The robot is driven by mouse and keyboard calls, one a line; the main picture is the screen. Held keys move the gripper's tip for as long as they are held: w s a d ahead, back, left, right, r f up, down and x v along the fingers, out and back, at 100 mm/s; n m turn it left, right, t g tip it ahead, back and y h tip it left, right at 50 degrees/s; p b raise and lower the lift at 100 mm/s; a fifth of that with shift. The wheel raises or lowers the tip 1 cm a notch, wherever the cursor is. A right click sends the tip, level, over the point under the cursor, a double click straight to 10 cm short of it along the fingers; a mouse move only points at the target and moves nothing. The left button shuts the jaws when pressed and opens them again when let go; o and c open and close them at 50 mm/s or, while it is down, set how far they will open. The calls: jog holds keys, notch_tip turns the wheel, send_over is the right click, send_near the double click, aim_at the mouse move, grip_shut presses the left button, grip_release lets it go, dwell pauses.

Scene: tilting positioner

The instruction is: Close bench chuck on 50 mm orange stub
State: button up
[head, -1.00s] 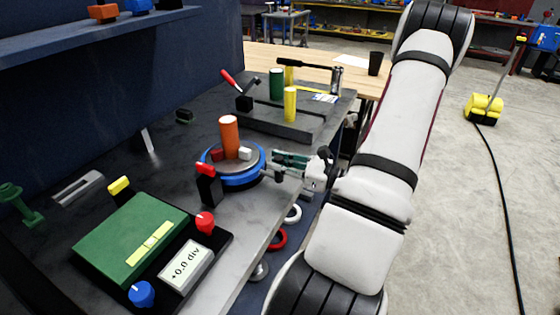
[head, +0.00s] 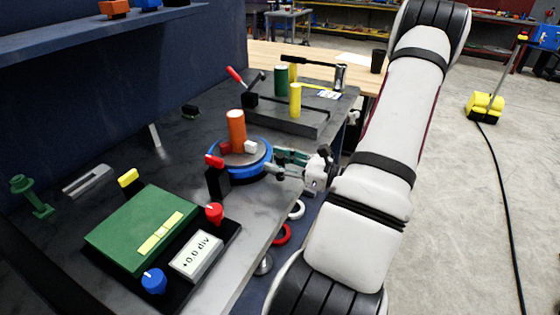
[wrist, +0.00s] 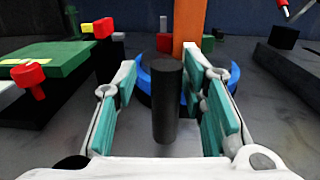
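The orange stub (head: 236,130) stands upright on the round bench chuck (head: 245,177) with its blue rim. A red jaw (head: 225,147) and a white jaw (head: 250,146) sit by its foot; I cannot tell whether they touch it. In the wrist view the stub (wrist: 189,22) rises behind a dark cylindrical handle (wrist: 167,100) in front of the blue rim (wrist: 146,82). My gripper (wrist: 165,95) is open, its teal-padded fingers on either side of the handle with gaps on both sides. In the head view my gripper (head: 280,165) is at the chuck's right edge.
A green box with a display (head: 196,256) and knobs lies at the near left. A black post with a red top (head: 214,175) stands close to the chuck. Behind is a grey plate (head: 285,118) with green and yellow cylinders. The bench's right edge runs below my arm.

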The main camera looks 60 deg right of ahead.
jog(key=shift+d, duration=0.15)
jog(key=shift+s+d, duration=0.15)
jog(key=shift+s, duration=0.35)
jog(key=s+d, duration=0.1)
jog(key=s, duration=0.9)
jog(key=shift+s+d, duration=0.4)
